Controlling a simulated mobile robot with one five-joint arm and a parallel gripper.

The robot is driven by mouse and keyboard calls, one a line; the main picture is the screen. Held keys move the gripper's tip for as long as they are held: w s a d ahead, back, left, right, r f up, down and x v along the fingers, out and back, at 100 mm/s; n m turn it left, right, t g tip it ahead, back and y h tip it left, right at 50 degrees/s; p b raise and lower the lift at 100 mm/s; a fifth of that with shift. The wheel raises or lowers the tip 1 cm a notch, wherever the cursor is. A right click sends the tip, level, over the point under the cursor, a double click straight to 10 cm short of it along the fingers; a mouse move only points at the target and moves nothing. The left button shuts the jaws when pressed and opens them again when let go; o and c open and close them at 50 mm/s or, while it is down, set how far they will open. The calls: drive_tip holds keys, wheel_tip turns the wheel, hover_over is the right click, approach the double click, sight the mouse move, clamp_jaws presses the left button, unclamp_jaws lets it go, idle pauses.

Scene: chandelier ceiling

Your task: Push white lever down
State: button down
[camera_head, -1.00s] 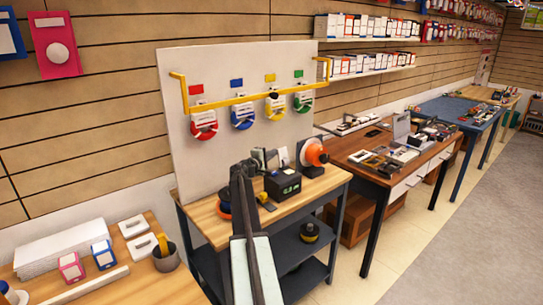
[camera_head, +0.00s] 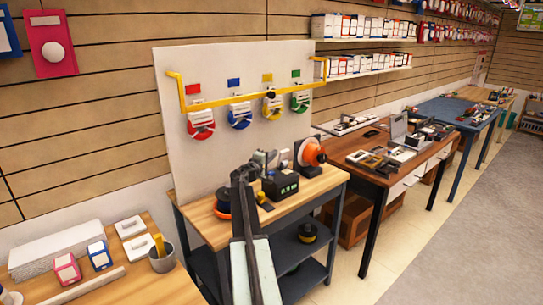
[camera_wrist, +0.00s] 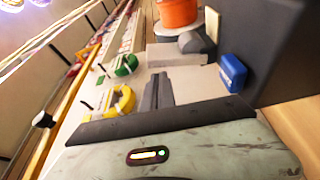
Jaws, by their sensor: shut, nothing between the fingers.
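My gripper (camera_wrist: 160,78) is shut and empty in the wrist view, its dark fingers pointing up the picture. In the head view my gripper (camera_head: 263,158) is over the wooden bench, in front of the white board (camera_head: 220,75). Small white levers sit on the red dial (camera_head: 201,130), blue dial (camera_head: 240,121), yellow dial (camera_head: 273,111) and green dial (camera_head: 299,103) on that board. The fingers appear apart from the dials. In the wrist view the yellow dial (camera_wrist: 126,100) and green dial (camera_wrist: 124,66) lie left of the fingers. I cannot tell which lever is meant.
A yellow rail (camera_head: 225,101) with a black knob (camera_head: 270,95) crosses the board. A black box with a display (camera_head: 280,186) and an orange round device (camera_head: 313,152) stand on the bench near my gripper. A blue block (camera_wrist: 232,73) is right of the fingers.

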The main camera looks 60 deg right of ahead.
drive_tip(key=shift+s+f, duration=0.1)
drive_tip(key=shift+s, duration=0.7)
drive_tip(key=a, duration=0.7)
drive_tip(key=shift+a, duration=0.4)
drive_tip(key=shift+s+f, duration=0.1)
